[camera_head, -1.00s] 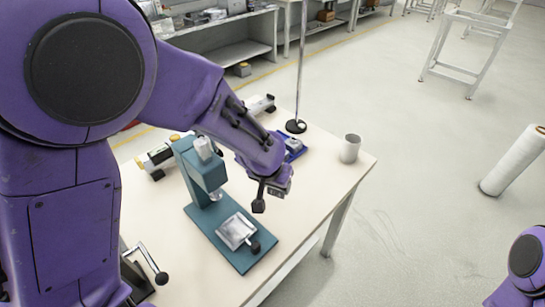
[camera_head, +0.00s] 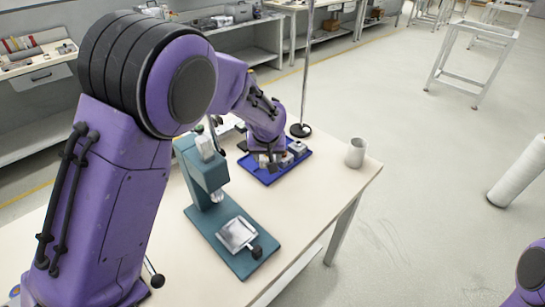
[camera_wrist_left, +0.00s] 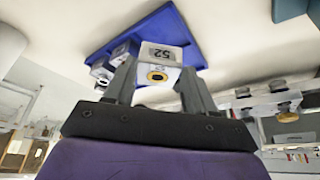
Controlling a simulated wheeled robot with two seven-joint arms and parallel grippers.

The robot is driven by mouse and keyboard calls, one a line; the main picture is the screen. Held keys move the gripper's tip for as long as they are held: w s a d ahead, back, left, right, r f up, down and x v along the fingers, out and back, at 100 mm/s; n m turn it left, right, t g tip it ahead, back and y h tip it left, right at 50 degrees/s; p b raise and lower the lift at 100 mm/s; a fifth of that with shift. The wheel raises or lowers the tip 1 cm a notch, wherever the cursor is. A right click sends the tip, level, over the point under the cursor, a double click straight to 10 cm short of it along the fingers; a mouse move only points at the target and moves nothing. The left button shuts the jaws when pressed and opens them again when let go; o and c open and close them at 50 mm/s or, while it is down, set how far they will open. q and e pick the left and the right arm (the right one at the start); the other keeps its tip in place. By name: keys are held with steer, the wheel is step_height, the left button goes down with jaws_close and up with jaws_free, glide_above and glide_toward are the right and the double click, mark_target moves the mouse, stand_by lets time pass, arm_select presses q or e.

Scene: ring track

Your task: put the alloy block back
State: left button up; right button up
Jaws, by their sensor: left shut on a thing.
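My left gripper (camera_head: 264,163) is low over the blue tray (camera_head: 257,176) on the table. In the left wrist view, the gripper (camera_wrist_left: 158,70) is shut on a pale metal block marked 52 (camera_wrist_left: 160,53), which appears to be the alloy block; its near end has a yellow ring with a dark centre. The blue tray (camera_wrist_left: 183,35) shows behind it. I cannot tell whether the block touches the tray. Another metal block (camera_wrist_left: 118,55) is beside it on the tray, and a grey block (camera_head: 297,148) shows at the tray's right side. My right gripper is out of view.
A teal press (camera_head: 200,172) stands in front of the tray, with a silver plate (camera_head: 236,234) on its base. A pole on a round black base (camera_head: 300,130) is behind the tray. The table's front right is bare.

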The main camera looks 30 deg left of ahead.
mark_target(267, 161)
arm_select(q)
steer(key=x, duration=0.4)
steer(key=shift+s+f+p, duration=0.25)
steer(key=shift+p, duration=0.15)
steer(key=shift+s, duration=0.1)
steer(key=shift+s+r, duration=0.1)
steer(key=shift+r, duration=0.05)
steer(key=o, duration=1.3)
steer(key=shift+f, duration=0.3)
steer(key=shift+o, duration=0.2)
steer(key=shift+r, duration=0.1)
steer(key=v, duration=1.2)
steer(key=shift+r, duration=0.2)
